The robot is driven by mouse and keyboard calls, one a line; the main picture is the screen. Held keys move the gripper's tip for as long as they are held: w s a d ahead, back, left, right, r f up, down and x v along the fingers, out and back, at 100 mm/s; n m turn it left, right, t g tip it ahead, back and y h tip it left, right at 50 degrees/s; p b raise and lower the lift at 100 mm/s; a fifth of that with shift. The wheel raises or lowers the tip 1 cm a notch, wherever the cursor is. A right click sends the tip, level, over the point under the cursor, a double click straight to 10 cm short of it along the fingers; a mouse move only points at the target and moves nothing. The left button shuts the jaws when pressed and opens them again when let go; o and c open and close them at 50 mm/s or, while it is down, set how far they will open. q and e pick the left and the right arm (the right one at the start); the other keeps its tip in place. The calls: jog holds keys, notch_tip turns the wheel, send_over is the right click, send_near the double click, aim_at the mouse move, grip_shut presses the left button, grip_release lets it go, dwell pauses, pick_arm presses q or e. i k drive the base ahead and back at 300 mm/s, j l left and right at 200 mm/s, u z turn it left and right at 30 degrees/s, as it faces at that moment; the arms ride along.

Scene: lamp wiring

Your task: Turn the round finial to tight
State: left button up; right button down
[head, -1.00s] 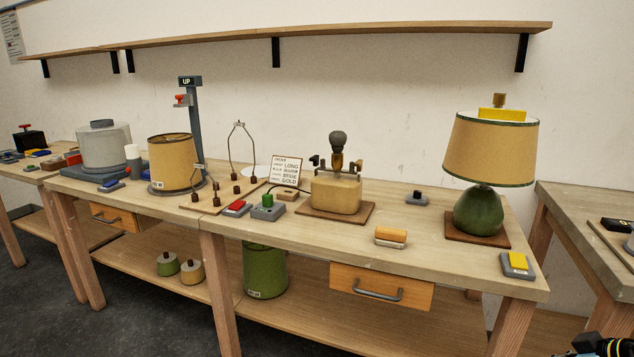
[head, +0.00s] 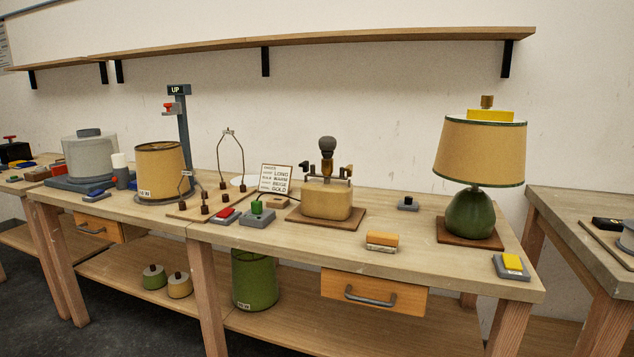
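The finished lamp (head: 468,215) stands at the right end of the bench, with a green rounded base and a beige shade (head: 480,152) trimmed in dark green. A small brass-brown finial (head: 487,101) sits at its top, above a yellow block (head: 490,115). At this size I cannot tell whether the finial is round or how tight it is. Several small dark brown knobs (head: 205,209) stand on a wooden board left of the bench's middle. Neither of my grippers is in view, and nothing touches the lamp.
A tan lamp base (head: 327,200) with a dark bulb stands mid-bench beside a printed card (head: 276,179). A yellow-topped switch box (head: 511,266) lies in front of the lamp. A tan block (head: 382,241) lies near the front edge. Bench top between block and lamp is clear.

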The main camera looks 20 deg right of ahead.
aim_at(485, 100)
jog(key=z, duration=1)
